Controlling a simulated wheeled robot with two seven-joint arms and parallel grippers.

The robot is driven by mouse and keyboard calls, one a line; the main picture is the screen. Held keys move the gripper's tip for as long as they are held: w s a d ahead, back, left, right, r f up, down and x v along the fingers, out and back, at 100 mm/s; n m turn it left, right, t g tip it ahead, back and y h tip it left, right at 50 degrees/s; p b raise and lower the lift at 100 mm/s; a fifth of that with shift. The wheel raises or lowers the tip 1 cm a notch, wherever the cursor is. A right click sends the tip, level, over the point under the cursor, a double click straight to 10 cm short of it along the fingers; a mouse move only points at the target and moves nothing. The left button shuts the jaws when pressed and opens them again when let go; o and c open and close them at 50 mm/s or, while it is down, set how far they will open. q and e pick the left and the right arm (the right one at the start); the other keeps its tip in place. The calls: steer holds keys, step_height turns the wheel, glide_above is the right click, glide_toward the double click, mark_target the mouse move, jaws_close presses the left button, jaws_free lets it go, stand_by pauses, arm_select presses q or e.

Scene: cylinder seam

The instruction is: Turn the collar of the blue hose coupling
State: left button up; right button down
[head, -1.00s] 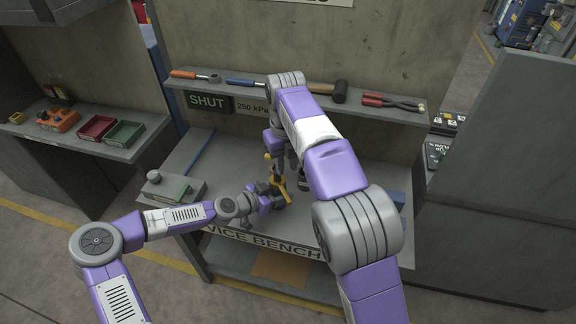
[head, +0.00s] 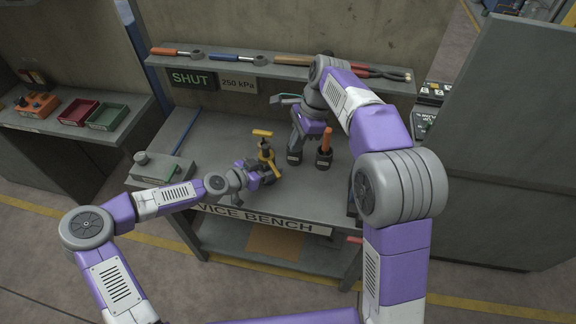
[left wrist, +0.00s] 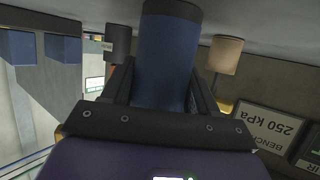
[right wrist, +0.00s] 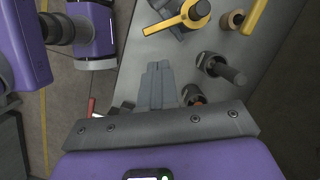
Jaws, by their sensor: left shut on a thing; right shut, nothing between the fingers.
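My left gripper (head: 266,178) is shut on a blue cylinder (left wrist: 168,60) with a dark end band, which I take as the blue hose coupling. In the head view its blue part is mostly hidden by the gripper. A yellow ring with an arm (right wrist: 185,18) sits around a dark cap there; the yellow piece (head: 270,158) also shows in the head view, just beyond my left gripper. My right gripper (right wrist: 158,84) is shut and empty above the bench, apart from the yellow piece and to its right in the head view.
A yellow T-handle (head: 262,133) stands behind the coupling. An orange-handled tool (head: 326,140) stands in a dark holder, with a grey-handled one (right wrist: 230,73) beside it. A display (head: 193,79) reads SHUT. A grey box (head: 160,167) lies at the bench's left.

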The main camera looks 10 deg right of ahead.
mark_target(274, 169)
steer(key=d+f+n+t+y, duration=0.15)
steer(key=d+n, duration=0.25)
steer(key=n, duration=0.7)
steer(key=d+n+t+y, duration=0.1)
steer(key=d+n+y, duration=0.15)
steer(key=n, duration=0.75)
steer(key=a+f, duration=0.8)
steer(key=shift+s+a+h, duration=0.25)
steer(key=shift+a+h, duration=0.05)
steer(key=shift+a, duration=0.1)
